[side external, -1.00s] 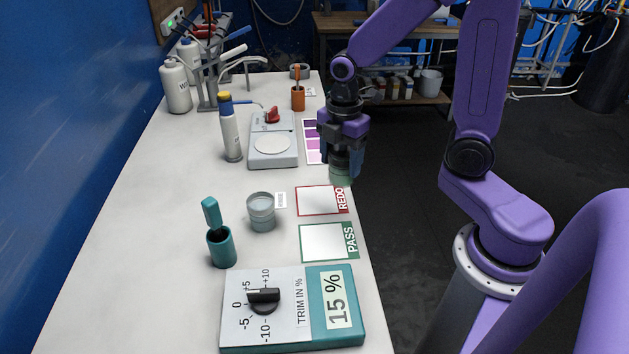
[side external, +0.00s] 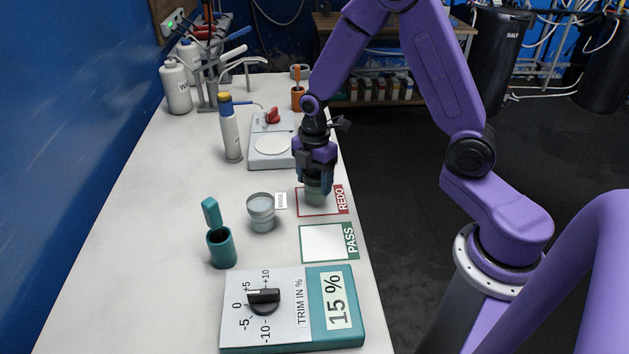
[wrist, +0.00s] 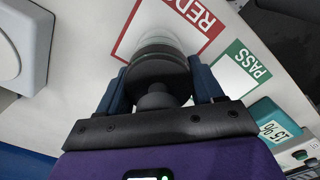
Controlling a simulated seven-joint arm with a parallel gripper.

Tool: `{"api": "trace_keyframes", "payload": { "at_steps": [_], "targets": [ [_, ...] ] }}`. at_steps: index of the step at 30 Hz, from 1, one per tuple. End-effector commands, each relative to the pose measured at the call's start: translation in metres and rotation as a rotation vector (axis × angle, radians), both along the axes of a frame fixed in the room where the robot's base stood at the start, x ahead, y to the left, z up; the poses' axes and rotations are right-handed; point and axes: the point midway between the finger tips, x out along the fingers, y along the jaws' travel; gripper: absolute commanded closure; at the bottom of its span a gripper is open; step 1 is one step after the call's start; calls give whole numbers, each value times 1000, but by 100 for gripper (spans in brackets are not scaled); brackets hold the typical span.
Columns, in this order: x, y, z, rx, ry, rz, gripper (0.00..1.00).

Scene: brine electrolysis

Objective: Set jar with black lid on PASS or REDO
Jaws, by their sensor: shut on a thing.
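My gripper (side external: 316,184) is shut on the jar (side external: 314,196), a clear jar with greenish contents. In the wrist view the jar's black lid (wrist: 158,68) sits between my two fingers. The jar is upright over the red-bordered REDO card (side external: 335,209); I cannot tell whether its base touches the card. The REDO lettering also shows in the wrist view (wrist: 197,12). The green-bordered PASS card (side external: 322,243) lies empty just nearer the camera, and it shows at the right in the wrist view (wrist: 236,68).
A teal holder (side external: 221,248) and the trim dial box (side external: 290,308) are nearer. The scale (side external: 270,147) and a bottle (side external: 230,132) stand behind. The table's right edge is close to the cards.

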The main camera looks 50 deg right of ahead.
Motion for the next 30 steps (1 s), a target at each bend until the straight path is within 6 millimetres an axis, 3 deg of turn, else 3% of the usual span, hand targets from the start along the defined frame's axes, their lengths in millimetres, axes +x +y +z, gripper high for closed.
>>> {"api": "trace_keyframes", "payload": {
  "at_steps": [16,17,18,30],
  "targets": [
    [0,0,-13,0,0,1,71],
    [0,0,-12,0,0,0,24],
    [0,0,-12,0,0,1,11],
    [0,0,-8,0,-2,1,8]
  ]
}}
